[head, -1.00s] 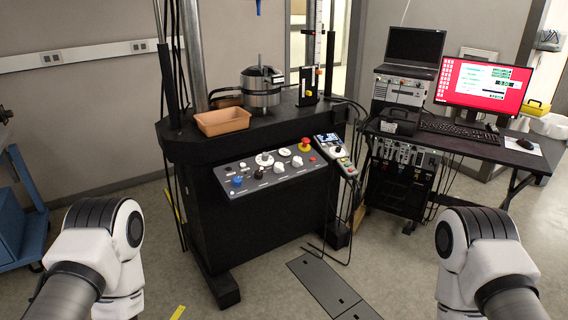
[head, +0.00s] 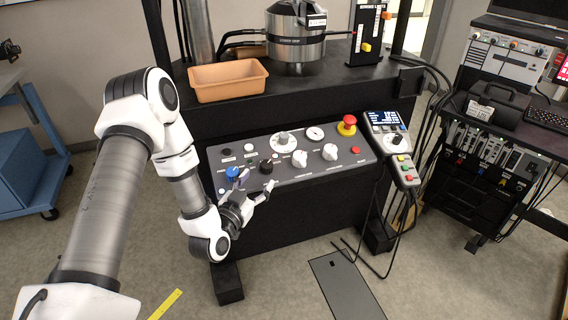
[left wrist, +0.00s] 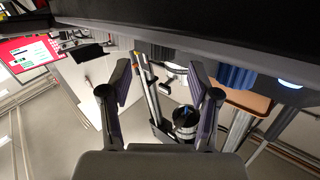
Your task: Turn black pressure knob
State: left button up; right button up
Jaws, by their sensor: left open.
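The black knob (head: 266,166) sits on the grey control panel (head: 340,166), right of a blue knob (head: 233,172). My left gripper (head: 258,181) is open and empty just in front of the panel, slightly below the black knob. In the head view I cannot tell whether a fingertip touches anything. In the left wrist view the open fingers (left wrist: 160,82) show with a gap between them, and a blue ridged part (left wrist: 237,77) lies right of them. I cannot make out the black knob clearly there. My right gripper is out of view.
White knobs (head: 300,158), a red emergency button (head: 347,125) and a handheld controller (head: 392,145) are to the right. An orange tray (head: 228,80) stands on the machine's black ledge above. Cables hang at right. The floor in front is mostly clear.

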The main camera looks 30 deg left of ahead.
aim_at(265, 166)
pick_arm(q)
jog(key=shift+s+r, duration=0.45)
jog(key=shift+r, duration=0.35)
jog(key=w, duration=0.5)
jog(key=w+a, duration=0.1)
jog(key=w, duration=0.1)
jog(key=shift+w+f, duration=0.3)
jog(key=shift+c, duration=0.4)
jog(key=c, duration=1.1)
